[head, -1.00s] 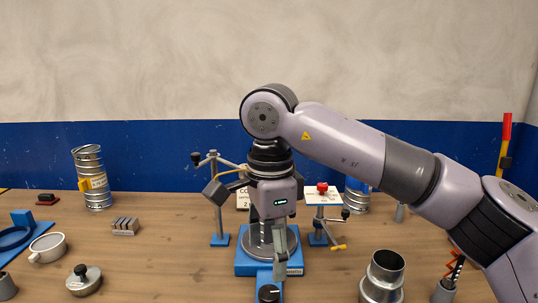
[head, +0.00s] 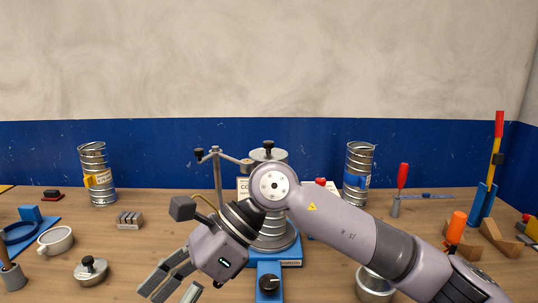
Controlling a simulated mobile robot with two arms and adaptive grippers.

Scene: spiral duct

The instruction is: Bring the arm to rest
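My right arm comes in from the right, low across the front of the bench. Its gripper (head: 172,284) hangs tilted down to the left at the bottom of the head view. Its fingers look spread, and I see nothing between them. My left gripper is out of view. Behind the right wrist, a ribbed metal duct piece (head: 278,224) stands upright on a blue base (head: 289,262), with a black knob on top. My arm hides part of it.
A clamp stand (head: 217,172) rises close behind my gripper. Spiral ducts stand at the back left (head: 97,174) and back right (head: 358,166). A lidded metal piece (head: 91,271) and a grey block (head: 130,220) lie left. My forearm partly covers a metal collar (head: 374,287).

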